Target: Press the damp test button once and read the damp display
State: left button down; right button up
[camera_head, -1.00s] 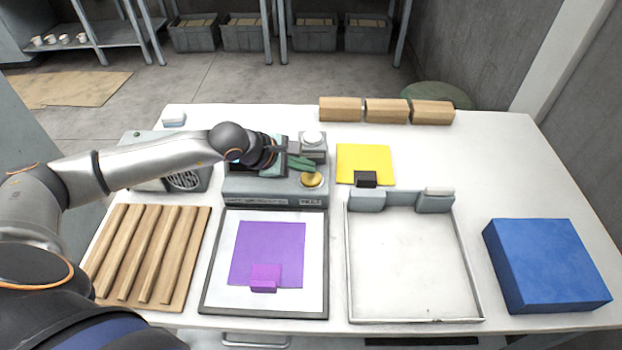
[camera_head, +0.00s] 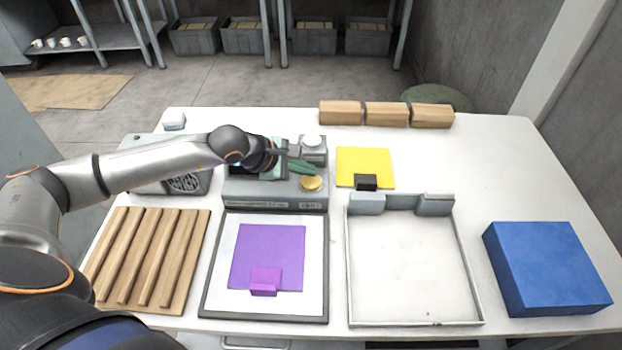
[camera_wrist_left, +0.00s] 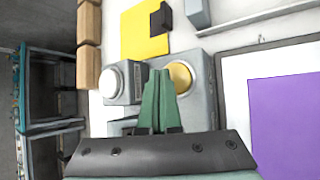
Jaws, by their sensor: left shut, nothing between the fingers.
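A grey device (camera_head: 255,190) stands at the back left of the table. A round gold button (camera_head: 311,183) is on its right part; it also shows in the wrist view (camera_wrist_left: 180,77). A white round button (camera_head: 312,141) sits on a small grey block behind it. I cannot read which one is labelled damp test. My left gripper (camera_head: 303,167) has green fingers, shut and empty, over the device. In the wrist view the fingertips (camera_wrist_left: 158,75) appear beside the gold button's edge; contact cannot be told. My wrist hides part of the device's top, and no display reading is legible.
A purple sheet (camera_head: 268,247) lies on a framed white board in front of the device. A ribbed wooden rack (camera_head: 150,262), an empty white tray (camera_head: 410,265), a blue block (camera_head: 546,265) and a yellow sheet (camera_head: 364,160) surround it.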

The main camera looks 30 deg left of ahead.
aim_at(306, 182)
pick_arm(q)
jog(key=shift+f, duration=0.1)
dwell(0.7)
jog(key=shift+f+b, duration=0.35)
jog(key=shift+b, duration=0.3)
jog(key=shift+f+b, duration=0.6)
jog(key=shift+b, duration=0.1)
dwell(0.5)
jog(key=shift+r, duration=0.1)
jog(key=shift+r+p, duration=0.45)
jog(key=shift+r, duration=0.45)
jog(key=shift+r+p, duration=1.3)
jog(key=shift+r, duration=1.25)
